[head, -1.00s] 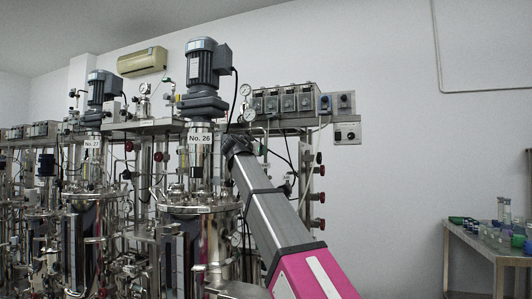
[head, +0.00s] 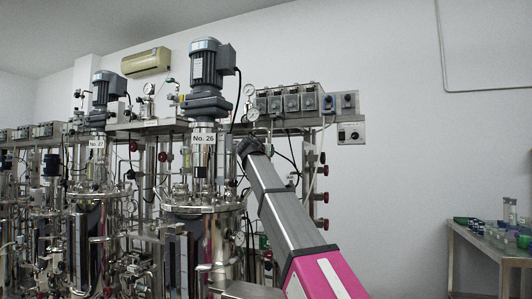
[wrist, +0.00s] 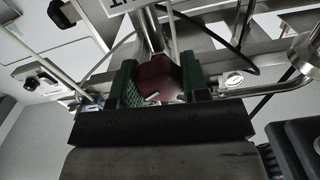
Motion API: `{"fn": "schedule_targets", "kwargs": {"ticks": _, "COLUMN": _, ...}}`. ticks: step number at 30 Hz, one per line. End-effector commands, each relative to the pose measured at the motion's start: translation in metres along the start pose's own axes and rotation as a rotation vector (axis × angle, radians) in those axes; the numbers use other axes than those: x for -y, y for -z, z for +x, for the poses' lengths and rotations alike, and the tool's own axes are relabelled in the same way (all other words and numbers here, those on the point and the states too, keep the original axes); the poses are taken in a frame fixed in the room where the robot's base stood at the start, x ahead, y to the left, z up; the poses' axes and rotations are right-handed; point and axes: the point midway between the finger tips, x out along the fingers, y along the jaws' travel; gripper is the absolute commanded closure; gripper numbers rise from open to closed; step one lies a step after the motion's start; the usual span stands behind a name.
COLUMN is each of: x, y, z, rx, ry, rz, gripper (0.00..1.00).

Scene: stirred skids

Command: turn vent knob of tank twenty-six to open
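Tank No. 26 (head: 203,222) is the steel vessel left of my arm in the head view, with a grey motor on top and a "No. 26" label (head: 203,138). My gripper (wrist: 160,82) has green-padded fingers, one on each side of a dark red knob (wrist: 158,72) in the wrist view. The knob fills the gap and appears touched on both sides. A small pale mark shows low on the knob. In the head view my arm's dark end (head: 250,147) is just right of the label; the fingers and knob are hidden there.
Steel pipes, cables and a rail surround the knob closely. A pressure gauge (head: 252,115) and control boxes (head: 292,101) are above and right of my arm's end. Tank No. 27 (head: 92,215) stands left. A bench with labware (head: 500,246) is far right, with open space before the wall.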

Motion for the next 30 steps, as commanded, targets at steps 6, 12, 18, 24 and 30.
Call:
{"fn": "schedule_targets", "kwargs": {"ticks": 6, "x": 0.0001, "y": 0.0001, "z": -0.0001, "rx": 0.000, "ry": 0.000, "rz": -0.002, "gripper": 0.81}}
{"fn": "schedule_targets", "kwargs": {"ticks": 12, "x": 0.0001, "y": 0.0002, "z": -0.0002, "rx": 0.000, "ry": 0.001, "rz": -0.035, "gripper": 0.81}}
{"fn": "schedule_targets", "kwargs": {"ticks": 18, "x": 0.0001, "y": 0.0002, "z": -0.0002, "rx": 0.000, "ry": 0.001, "rz": -0.139, "gripper": 0.81}}
{"fn": "schedule_targets", "kwargs": {"ticks": 24, "x": 0.0001, "y": 0.0002, "z": -0.0002, "rx": 0.000, "ry": 0.001, "rz": -0.308, "gripper": 0.81}}
{"fn": "schedule_targets", "kwargs": {"ticks": 30, "x": 0.0000, "y": 0.0003, "z": -0.0002, "rx": 0.000, "ry": 0.001, "rz": -0.498, "gripper": 0.81}}
